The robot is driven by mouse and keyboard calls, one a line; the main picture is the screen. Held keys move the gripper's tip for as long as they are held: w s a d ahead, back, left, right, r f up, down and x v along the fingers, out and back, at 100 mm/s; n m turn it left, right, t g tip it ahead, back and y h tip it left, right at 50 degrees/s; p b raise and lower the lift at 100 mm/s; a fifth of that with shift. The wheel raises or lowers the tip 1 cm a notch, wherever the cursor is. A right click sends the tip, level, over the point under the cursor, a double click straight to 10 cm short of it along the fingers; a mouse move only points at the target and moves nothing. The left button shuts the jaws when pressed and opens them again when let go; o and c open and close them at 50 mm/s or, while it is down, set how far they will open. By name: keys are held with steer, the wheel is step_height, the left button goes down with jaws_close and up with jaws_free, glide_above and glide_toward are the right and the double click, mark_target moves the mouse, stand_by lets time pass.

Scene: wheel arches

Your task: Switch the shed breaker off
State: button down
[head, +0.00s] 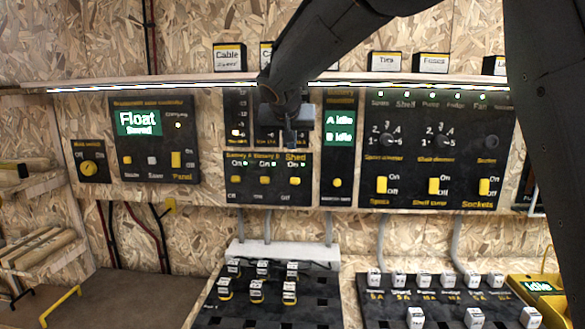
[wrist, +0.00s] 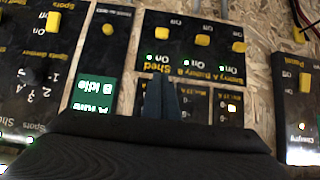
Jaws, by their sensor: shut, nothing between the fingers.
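The shed breaker (head: 295,181) is the rightmost of three yellow switches on the black breaker panel (head: 250,197), below the label "Shed". "On" is printed above the switch and "Off" below. Its lever sits about level with the two beside it, and a small green light shows near it. In the wrist view, which is upside down, the shed breaker (wrist: 175,30) is just beyond the fingertips. My gripper (head: 290,144) is shut and empty, in front of the wall just above the panel. In the wrist view its fingers (wrist: 160,82) are together, apart from the lever and partly covering the panel's edge.
Battery A (head: 236,179) and Battery B (head: 265,180) switches stand close to the left. A panel with a green "Idle" screen (head: 339,128) is at the right. A lit shelf edge (head: 190,84) runs above. A rack of labelled blocks (head: 262,300) lies below.

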steer(key=p, duration=0.3)
glide_above(292, 183)
steer(key=w, duration=0.2)
steer(key=f, duration=0.6)
steer(key=shift+s+d+f, duration=0.1)
steer(key=shift+s+d, duration=0.15)
steer(key=shift+s+f, duration=0.2)
steer(key=shift+f, duration=0.35)
steer(key=shift+s+f, duration=0.2)
steer(key=shift+f, duration=0.35)
steer(key=shift+s+f, duration=0.3)
steer(key=shift+f, duration=0.5)
steer(key=shift+a+f+b, duration=0.25)
steer(key=shift+b, duration=0.95)
steer(key=shift+s+d+b, duration=0.1)
steer(key=shift+b, duration=0.3)
